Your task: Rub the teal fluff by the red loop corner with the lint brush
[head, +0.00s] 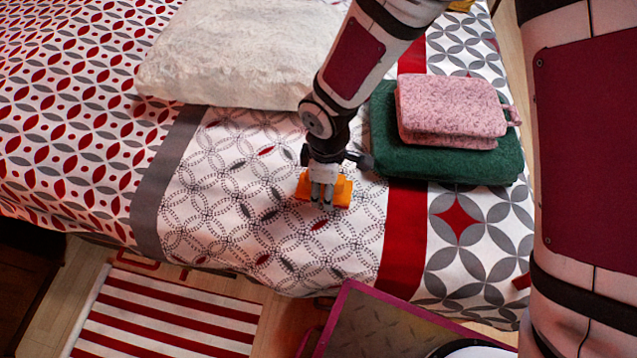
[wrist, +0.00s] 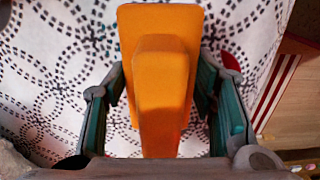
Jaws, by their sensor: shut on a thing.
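My gripper (head: 322,196) is shut on an orange lint brush (head: 341,190). It holds the brush low over the white patterned panel (head: 225,185) of the bedspread; I cannot tell whether the brush touches the cloth. In the wrist view the brush (wrist: 160,35) stands between my gripper's fingers (wrist: 160,110), its raised handle facing the camera and its flat plate beyond. I cannot make out any teal fluff in either view; the brush and gripper hide the cloth beneath them. I cannot make out which corner has the red loop.
A fluffy white cushion (head: 235,50) lies behind the panel to the left. A dark green folded towel (head: 440,165) with a pink folded cloth (head: 450,108) on top lies to the right. A red-striped rug (head: 170,315) is on the floor. A pink-edged tray (head: 385,325) is at the front.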

